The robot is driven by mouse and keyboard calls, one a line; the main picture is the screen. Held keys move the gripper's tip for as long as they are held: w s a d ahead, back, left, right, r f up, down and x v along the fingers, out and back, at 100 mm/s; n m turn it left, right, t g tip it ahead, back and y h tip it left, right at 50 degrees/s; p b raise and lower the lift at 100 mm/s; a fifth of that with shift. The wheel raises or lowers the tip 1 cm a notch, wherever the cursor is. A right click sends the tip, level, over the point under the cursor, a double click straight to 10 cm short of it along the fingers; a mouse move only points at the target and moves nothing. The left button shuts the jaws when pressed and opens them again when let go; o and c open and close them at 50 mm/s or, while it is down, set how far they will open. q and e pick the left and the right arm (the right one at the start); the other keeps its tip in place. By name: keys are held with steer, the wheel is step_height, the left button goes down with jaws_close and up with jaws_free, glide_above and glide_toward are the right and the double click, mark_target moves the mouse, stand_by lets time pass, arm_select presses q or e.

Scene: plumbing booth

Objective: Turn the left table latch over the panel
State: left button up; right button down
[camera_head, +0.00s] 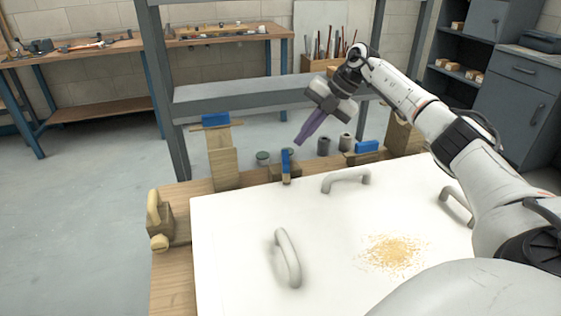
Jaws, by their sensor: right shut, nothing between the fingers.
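The white panel (240,222) lies on the wooden table (172,287) and has several curved handles. A small blue-topped latch (286,166) stands at the panel's far edge, its narrow blue piece pointing toward the panel. Another blue-topped latch (367,147) lies crosswise farther right. At the table's left edge is a wooden block with a pale rounded handle and knob (157,225). I cannot tell for certain which fitting is the left table latch. My right gripper (299,142) is shut and empty, its purple fingers pointing down-left above and beyond the middle latch. My left gripper is out of view.
A wooden post (221,160) with a blue top rises at the far left corner. A grey metal frame (225,100) stands behind the table. Small dark cylinders (323,146) stand beyond the panel. Sawdust (393,252) lies on the panel.

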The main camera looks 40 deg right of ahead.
mark_target(286, 162)
steer(key=w+a+r+m+g+h+p, duration=0.15)
steer(key=a+m+p, duration=0.25)
steer(key=a+m, duration=0.8)
steer(key=f+m, duration=0.1)
steer(key=f, duration=0.2)
steer(key=w+f+m, duration=0.1)
steer(key=f, duration=0.5)
steer(key=shift+w+d+f+m+g, duration=0.2)
steer(key=shift+w+d+m+g, duration=0.15)
steer(key=shift+m, duration=0.05)
steer(key=shift+s+d+r, duration=0.25)
steer(key=shift+s+d, duration=0.7)
steer(key=shift+d, duration=0.2)
steer(key=shift+s+d, duration=0.35)
steer(key=shift+d, duration=0.1)
